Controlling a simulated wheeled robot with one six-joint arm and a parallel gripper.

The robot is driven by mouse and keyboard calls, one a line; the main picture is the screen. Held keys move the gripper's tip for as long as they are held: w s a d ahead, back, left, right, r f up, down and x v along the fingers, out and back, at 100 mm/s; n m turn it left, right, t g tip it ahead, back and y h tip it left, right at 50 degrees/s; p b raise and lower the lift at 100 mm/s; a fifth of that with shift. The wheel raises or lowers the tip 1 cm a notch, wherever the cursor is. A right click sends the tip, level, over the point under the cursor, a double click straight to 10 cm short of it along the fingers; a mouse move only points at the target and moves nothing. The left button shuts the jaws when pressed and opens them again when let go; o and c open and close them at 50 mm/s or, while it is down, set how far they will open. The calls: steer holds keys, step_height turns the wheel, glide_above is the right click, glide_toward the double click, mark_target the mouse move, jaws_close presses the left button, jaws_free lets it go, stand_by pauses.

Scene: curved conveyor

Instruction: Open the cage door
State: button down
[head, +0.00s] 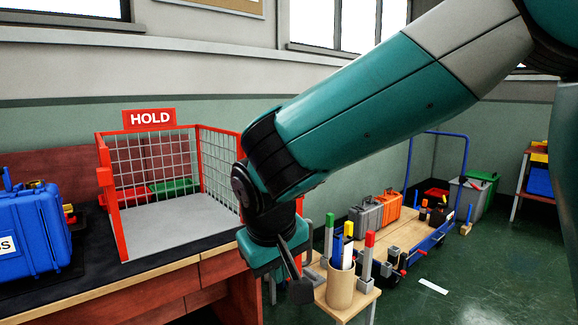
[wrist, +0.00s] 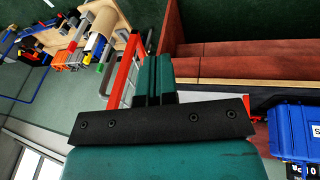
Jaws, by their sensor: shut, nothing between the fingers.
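The cage (head: 120,225) has a red frame, grey wire mesh and a red HOLD sign (head: 149,118), and stands on the dark bench top. Its front looks open onto a bare grey floor (head: 175,225). A narrow red-framed panel with a small red block is at its left edge; I cannot tell whether this is the door. My gripper (head: 268,258) is in front of the cage's right corner, and my arm hides part of that side. In the wrist view my gripper's teal fingers (wrist: 157,75) are shut and empty, beside a red frame bar (wrist: 122,75); contact is unclear.
A blue case (head: 32,235) stands left of the cage. Right of my gripper, a small table holds a tan cup (head: 341,284) and several coloured-top posts. Behind it is a blue-railed cart (head: 437,235) with cases.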

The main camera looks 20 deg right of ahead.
steer(key=w+a+r+m+t+h+p, duration=0.25)
steer(key=w+r+p, duration=0.25)
steer(key=r+p, duration=0.45)
steer(key=w+d+f+b, duration=0.2)
steer(key=w+d+f, duration=0.2)
steer(key=d+f, duration=0.2)
steer(key=shift+w+d+f+g+h, duration=0.25)
steer(key=shift+w+d+g+h, duration=0.15)
steer(key=shift+d, duration=0.5)
steer(key=shift+s, duration=0.1)
